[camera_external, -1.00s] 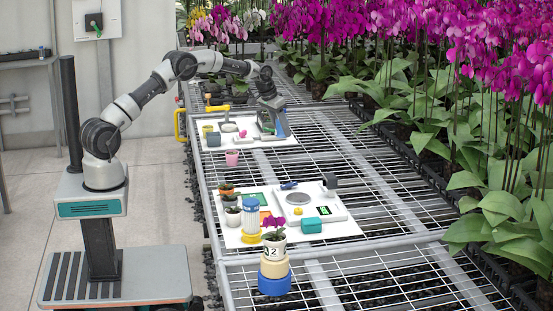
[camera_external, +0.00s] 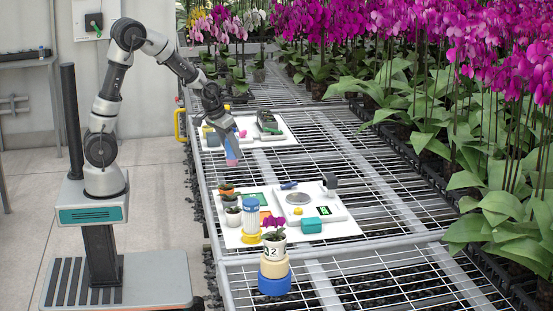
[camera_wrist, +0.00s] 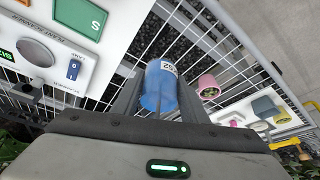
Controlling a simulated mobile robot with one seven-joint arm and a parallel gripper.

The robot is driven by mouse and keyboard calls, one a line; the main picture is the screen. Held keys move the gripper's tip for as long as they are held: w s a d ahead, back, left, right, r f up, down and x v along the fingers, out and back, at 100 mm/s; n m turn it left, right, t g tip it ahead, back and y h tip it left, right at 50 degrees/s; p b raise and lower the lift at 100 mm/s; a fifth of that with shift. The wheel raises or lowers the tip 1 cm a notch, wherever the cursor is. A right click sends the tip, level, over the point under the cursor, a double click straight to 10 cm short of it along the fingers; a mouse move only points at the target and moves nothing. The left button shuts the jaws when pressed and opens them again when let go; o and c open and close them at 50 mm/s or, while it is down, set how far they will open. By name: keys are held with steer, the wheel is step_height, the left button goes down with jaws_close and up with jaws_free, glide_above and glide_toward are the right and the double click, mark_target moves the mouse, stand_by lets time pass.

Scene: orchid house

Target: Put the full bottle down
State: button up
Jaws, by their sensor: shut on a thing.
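My gripper (camera_external: 230,147) is shut on a blue bottle (camera_wrist: 158,88) with a white label near one end. In the external view the bottle (camera_external: 231,153) is small and partly covered by the fingers. It is held above the wire bench, between the two white boards, with no support visible under it. In the wrist view the fingers stand on both sides of the bottle. The label print is too small to read fully.
A pink pot (camera_wrist: 208,86) is close beside the bottle in the wrist view. The far board (camera_external: 287,144) bears several small items and a dark green device (camera_external: 268,122). Wire mesh to the right is clear.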

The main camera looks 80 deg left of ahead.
step_height(320, 180, down, 9)
steer(key=b, duration=0.2)
steer(key=shift+b, duration=0.35)
steer(key=shift+f, duration=0.1)
steer(key=shift+f, duration=0.2)
steer(key=o, duration=1.1)
